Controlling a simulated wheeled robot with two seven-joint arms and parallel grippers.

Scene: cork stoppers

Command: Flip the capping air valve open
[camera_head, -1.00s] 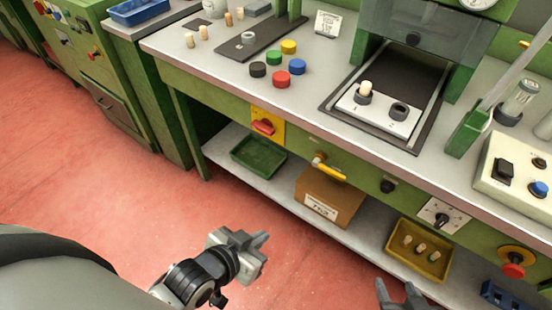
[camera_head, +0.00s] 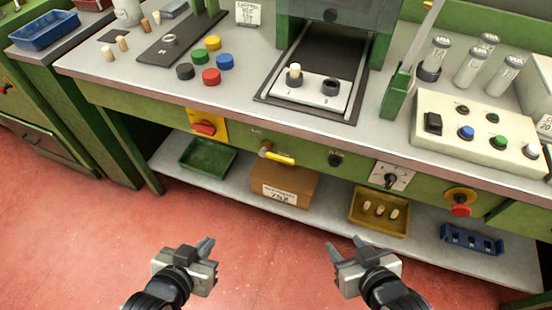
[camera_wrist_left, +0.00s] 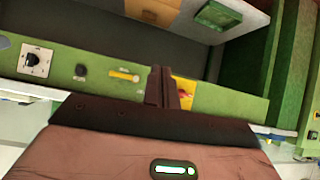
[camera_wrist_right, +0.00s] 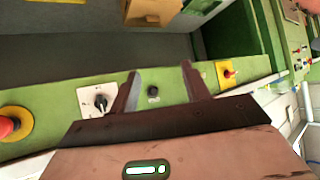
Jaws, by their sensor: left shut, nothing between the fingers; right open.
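The air valve, a yellow lever handle on a brass-coloured body (camera_head: 277,155), sits on the bench's green front panel. Its handle lies roughly along the panel and points right in the head view. It also shows in the left wrist view (camera_wrist_left: 124,74), left of the fingers. In the right wrist view I cannot make it out. My left gripper (camera_head: 207,250) is shut and empty, in front of the bench and apart from the valve. My right gripper (camera_head: 346,247) is open and empty, below and right of the valve in the picture.
Along the panel are a red switch on a yellow plate (camera_head: 205,128), a black knob (camera_head: 335,159), a rotary selector (camera_head: 391,180) and a red emergency button (camera_head: 460,210). A cardboard box (camera_head: 284,187) stands on the shelf below the valve. The floor before the bench is clear.

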